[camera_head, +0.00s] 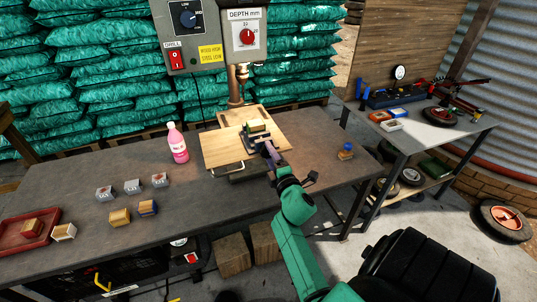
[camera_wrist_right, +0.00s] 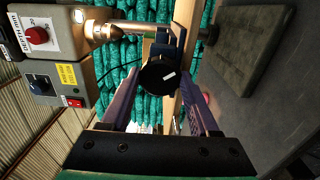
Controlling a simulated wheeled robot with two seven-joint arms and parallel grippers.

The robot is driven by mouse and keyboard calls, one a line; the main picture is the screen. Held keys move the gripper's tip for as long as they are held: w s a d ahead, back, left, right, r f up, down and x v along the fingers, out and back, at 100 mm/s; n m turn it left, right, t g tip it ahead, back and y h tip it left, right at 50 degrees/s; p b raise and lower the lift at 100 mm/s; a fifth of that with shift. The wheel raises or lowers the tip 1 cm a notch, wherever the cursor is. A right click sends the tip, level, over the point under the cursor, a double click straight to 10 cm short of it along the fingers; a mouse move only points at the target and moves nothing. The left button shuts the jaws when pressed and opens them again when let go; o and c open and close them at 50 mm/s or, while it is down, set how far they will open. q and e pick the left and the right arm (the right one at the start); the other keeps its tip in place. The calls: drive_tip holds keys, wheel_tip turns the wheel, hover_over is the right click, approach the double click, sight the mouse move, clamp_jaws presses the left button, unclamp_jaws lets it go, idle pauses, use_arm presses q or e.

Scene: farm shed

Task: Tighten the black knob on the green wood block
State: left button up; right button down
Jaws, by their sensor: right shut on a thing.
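The wood block with a green part (camera_head: 257,127) sits on the wooden board (camera_head: 222,148) under the drill. The black knob (camera_wrist_right: 158,73), with a white mark on its face, shows in the right wrist view between the purple fingers. My right gripper (camera_head: 268,151) reaches in from the front of the bench, and its fingers are shut on the knob (camera_wrist_right: 163,78). A dark blue vise-like part (camera_wrist_right: 173,43) is just behind the knob. My left gripper is in neither view.
The drill's control boxes (camera_head: 187,35) hang above the board. A pink bottle (camera_head: 177,143) stands to its left. A small blue-topped item (camera_head: 345,151) stands right.

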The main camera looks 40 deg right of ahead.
drive_tip(key=m+p, duration=1)
drive_tip(key=m, duration=2)
drive_tip(key=shift+c, duration=0.8)
unclamp_jaws()
